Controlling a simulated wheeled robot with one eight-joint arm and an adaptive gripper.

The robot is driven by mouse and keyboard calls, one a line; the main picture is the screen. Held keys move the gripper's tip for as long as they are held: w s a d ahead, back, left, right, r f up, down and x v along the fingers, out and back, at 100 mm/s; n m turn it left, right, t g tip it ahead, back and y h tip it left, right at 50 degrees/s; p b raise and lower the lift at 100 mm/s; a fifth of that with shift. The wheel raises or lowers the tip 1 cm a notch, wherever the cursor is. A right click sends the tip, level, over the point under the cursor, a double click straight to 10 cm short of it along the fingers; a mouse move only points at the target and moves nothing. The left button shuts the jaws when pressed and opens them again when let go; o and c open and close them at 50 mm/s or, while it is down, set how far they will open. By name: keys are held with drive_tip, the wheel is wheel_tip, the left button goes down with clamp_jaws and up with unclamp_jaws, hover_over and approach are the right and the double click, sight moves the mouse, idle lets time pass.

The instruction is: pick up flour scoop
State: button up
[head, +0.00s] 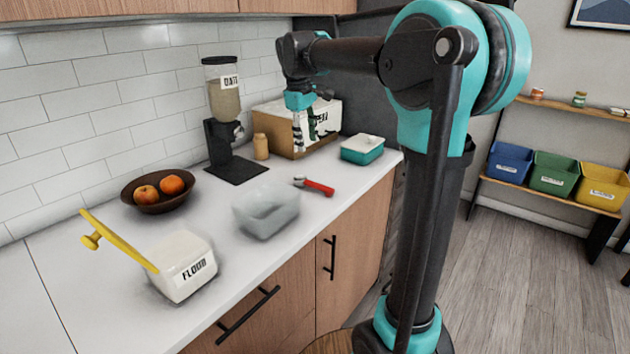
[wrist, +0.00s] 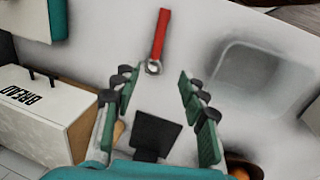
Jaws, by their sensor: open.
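A tool with a red handle (head: 318,187) and a small grey ring-like head lies flat on the white counter; it is the likeliest flour scoop, though its head is too small to tell. In the wrist view the red handle (wrist: 160,32) points away and its grey head sits just beyond the fingertips. My gripper (head: 306,130) is open and empty, above the counter near the bread box; the wrist view shows its two fingers (wrist: 156,85) spread apart. A white flour container (head: 184,271) has a yellow lid-like piece with a knob (head: 118,240) leaning on it.
A translucent bin (head: 266,213) stands left of the red tool. A teal-and-white box (head: 362,150), a bread box (head: 284,136), a small tan jar (head: 261,147), an oat dispenser (head: 224,110) and a fruit bowl (head: 158,201) stand around. The counter between the bin and bread box is mostly clear.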

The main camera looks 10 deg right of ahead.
hover_over(317, 184)
drive_tip(key=a, duration=0.2)
drive_tip(key=f, duration=1.1)
drive_tip(key=shift+s+d+f, duration=0.15)
drive_tip(key=shift+s+f, duration=0.05)
drive_tip(key=shift+f, duration=0.1)
drive_tip(key=shift+w+d+f, duration=0.1)
drive_tip(key=shift+d+f, duration=0.15)
drive_tip(key=shift+f, duration=0.6)
drive_tip(key=shift+w+d+f, duration=0.1)
drive_tip(key=shift+d+f, duration=0.15)
drive_tip(key=shift+f, duration=0.6)
drive_tip(key=shift+w+d+f, duration=0.1)
drive_tip(key=shift+d+f, duration=0.15)
drive_tip(key=shift+f, duration=0.6)
clamp_jaws()
